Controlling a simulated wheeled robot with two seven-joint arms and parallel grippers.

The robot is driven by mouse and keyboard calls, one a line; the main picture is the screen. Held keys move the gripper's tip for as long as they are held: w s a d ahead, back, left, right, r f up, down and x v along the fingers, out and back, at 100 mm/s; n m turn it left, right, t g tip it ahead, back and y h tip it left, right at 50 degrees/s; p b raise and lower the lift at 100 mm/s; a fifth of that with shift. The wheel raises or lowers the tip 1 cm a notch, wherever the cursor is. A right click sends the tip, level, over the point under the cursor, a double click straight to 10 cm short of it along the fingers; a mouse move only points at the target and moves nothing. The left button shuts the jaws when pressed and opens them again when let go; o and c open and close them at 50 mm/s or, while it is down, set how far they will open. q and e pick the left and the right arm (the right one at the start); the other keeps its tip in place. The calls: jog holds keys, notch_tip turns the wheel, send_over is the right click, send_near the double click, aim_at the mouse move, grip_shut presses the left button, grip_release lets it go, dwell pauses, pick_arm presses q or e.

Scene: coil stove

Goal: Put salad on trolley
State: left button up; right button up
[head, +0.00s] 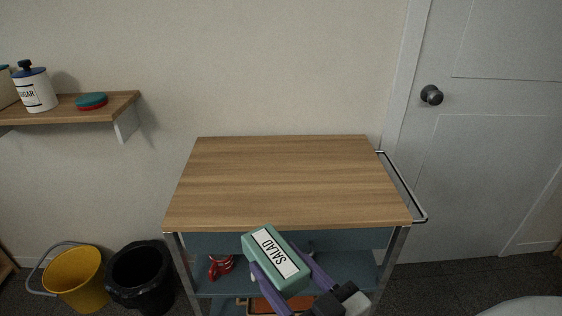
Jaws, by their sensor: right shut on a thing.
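A green box with a white label reading SALAD (278,255) shows at the bottom middle of the head view. My right gripper (285,270), with purple fingers, is shut on the salad box, one finger along each side. The box is held in front of the trolley's near edge, and its far end appears close to the top's front edge; the exact gap cannot be told. The trolley (285,182) has a bare wooden top, metal legs and lower blue shelves. My left gripper is not in view.
The trolley has a handle rail (405,188) on its right side. A red item (220,267) stands on its lower shelf. A yellow bucket (75,282) and black bin (140,277) stand to the left. A wall shelf (108,107) holds a sugar jar (35,90). The wooden top is clear.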

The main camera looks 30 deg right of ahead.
jog(key=w+d+r+h, duration=0.1)
jog(key=w+d, duration=0.6)
jog(key=w, duration=0.4)
notch_tip(320, 180, up, 5)
jog(key=m+h, duration=0.2)
send_over(290, 198)
notch_tip(290, 198, down, 9)
jog(key=shift+f+b, duration=0.15)
jog(key=shift+b, duration=0.15)
jog(key=o, duration=1.3)
jog(key=shift+f, duration=0.15)
